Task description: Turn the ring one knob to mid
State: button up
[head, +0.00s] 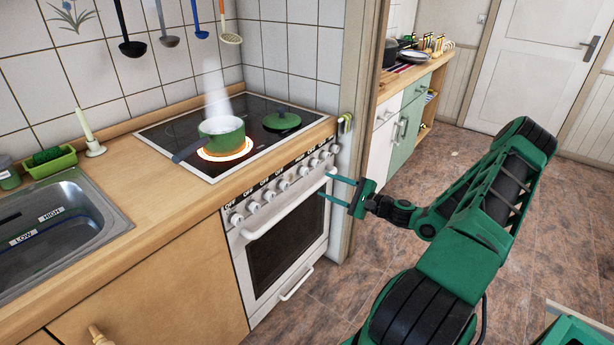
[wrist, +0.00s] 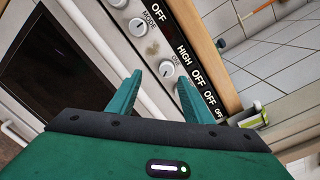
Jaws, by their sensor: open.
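A row of white knobs (head: 268,195) runs along the stove's front panel. I cannot tell for sure which one is the ring one knob. In the wrist view, one white knob (wrist: 166,68) shows between and just beyond my fingertips, near a display reading HIGH (wrist: 184,55); its own label is too blurred to read. Another knob (wrist: 138,27) is labelled MODE. My gripper (head: 325,186) is open and empty in front of the right part of the panel; its two green fingers also show in the wrist view (wrist: 160,80). Contact with the knob cannot be made out.
A green pot (head: 221,137) steams on a glowing ring of the hob; a green lid (head: 282,121) lies behind it. The oven handle (head: 285,210) juts out below the knobs. A door post (head: 352,120) stands just right of the stove.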

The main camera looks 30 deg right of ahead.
aim_at(306, 173)
jog(key=shift+m+t+h, duration=0.3)
jog(key=shift+m+t, duration=0.1)
jog(key=x, duration=0.7)
jog(key=d+x, duration=0.1)
jog(key=x, duration=0.2)
jog(key=shift+w, duration=0.45)
jog(key=c, duration=1.1)
